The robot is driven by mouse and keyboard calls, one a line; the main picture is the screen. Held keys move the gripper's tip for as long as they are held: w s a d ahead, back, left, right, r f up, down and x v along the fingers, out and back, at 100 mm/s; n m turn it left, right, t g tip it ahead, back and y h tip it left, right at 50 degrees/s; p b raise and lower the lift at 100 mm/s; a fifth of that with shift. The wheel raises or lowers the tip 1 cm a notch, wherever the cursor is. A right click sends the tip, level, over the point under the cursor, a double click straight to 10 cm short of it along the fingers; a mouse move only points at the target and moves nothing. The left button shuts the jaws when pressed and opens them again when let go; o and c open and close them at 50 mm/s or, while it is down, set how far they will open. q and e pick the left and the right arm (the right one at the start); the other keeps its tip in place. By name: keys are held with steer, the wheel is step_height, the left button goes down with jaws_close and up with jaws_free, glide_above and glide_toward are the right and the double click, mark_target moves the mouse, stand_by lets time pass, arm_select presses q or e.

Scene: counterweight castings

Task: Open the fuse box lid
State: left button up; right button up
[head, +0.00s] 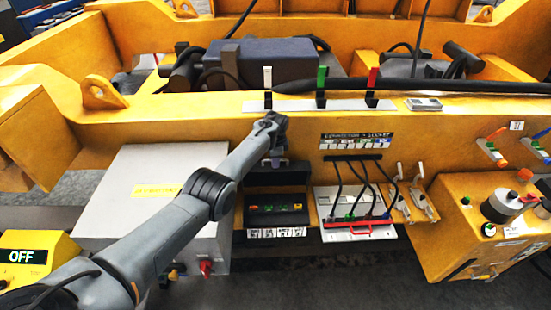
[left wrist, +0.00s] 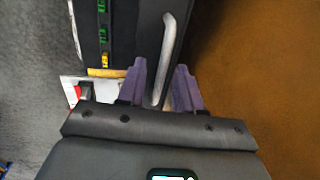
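The fuse box (head: 277,215) is a black box on the yellow frame's front in the head view, with green, yellow and red fuses showing. Its dark lid (head: 277,177) stands raised behind the fuses. The left wrist view shows the dark lid (left wrist: 140,35) with a grey bar handle (left wrist: 167,45), and green fuses (left wrist: 103,33) at left. My left gripper (head: 273,162) is at the lid's top edge. In the left wrist view its purple fingers (left wrist: 160,68) are apart, with the handle between them; contact is unclear. My right gripper is not in view.
A grey cabinet (head: 150,205) stands left of the fuse box, below my left arm. A white panel with black cables (head: 335,205) and metal latches (head: 420,198) lie to the right. A yellow control box (head: 470,225) stands farther right. The yellow beam (head: 215,125) runs above.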

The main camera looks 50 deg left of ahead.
arm_select(q)
steer(key=shift+r+p, duration=0.4)
steer(key=shift+r, duration=0.2)
step_height(320, 180, up, 10)
steer(key=s+d, duration=0.1)
steer(key=shift+d+f+p, duration=0.2)
steer(key=shift+f+p, duration=0.05)
steer(key=shift+p, duration=0.2)
steer(key=shift+s+f, duration=0.1)
steer(key=shift+s, duration=0.05)
